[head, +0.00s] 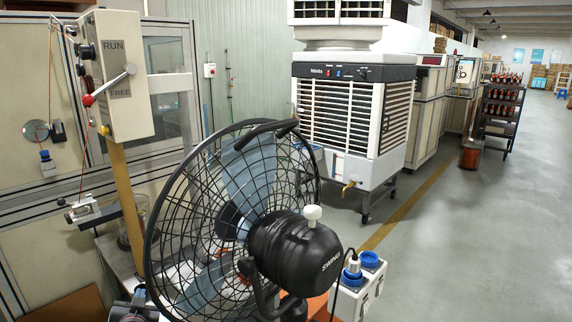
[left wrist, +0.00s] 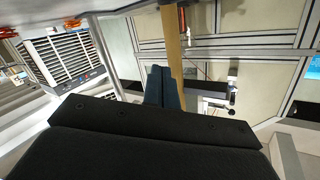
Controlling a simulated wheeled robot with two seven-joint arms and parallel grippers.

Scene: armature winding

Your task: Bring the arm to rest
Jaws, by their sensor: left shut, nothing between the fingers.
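My left gripper (head: 139,296) shows only in part at the bottom left of the head view, low beside the black fan (head: 300,255). In the left wrist view its two dark fingers (left wrist: 162,84) are together with nothing between them. They point toward a tan post (left wrist: 173,45) and the light machine panels. My right gripper is in neither view.
The fan's wire cage stands close to the right of my left gripper. The tan post (head: 126,200) carries a RUN/FREE lever box (head: 122,75). A white air cooler (head: 352,115) stands behind the fan. The floor (head: 470,235) at the right is clear.

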